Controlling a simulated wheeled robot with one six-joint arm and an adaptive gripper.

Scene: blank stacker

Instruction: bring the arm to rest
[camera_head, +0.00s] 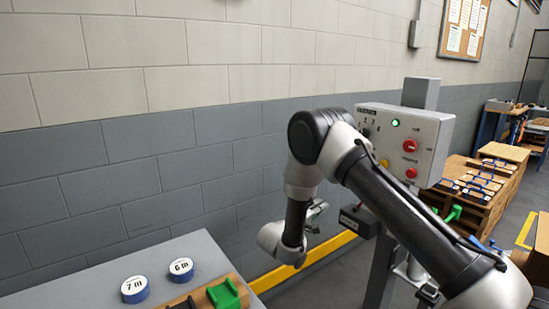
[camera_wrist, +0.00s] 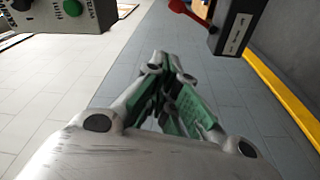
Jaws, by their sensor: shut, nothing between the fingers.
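My arm is bent, with its elbow high in front of the grey wall and the forearm hanging down. My gripper (camera_wrist: 172,70) has green inner pads, and its fingers are closed together with nothing between them. In the head view the gripper (camera_head: 318,210) is small and partly hidden by my arm, in the air right of the table and apart from it. The wrist view shows the grey floor beyond the fingertips.
A control box (camera_head: 425,130) with a lit green lamp and red buttons stands close right of my arm. A black box (camera_head: 359,221) with a red lever (camera_wrist: 190,17) is near the gripper. The table (camera_head: 90,285) holds two blue-rimmed discs (camera_head: 134,289) (camera_head: 181,269) and a green piece (camera_head: 224,294).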

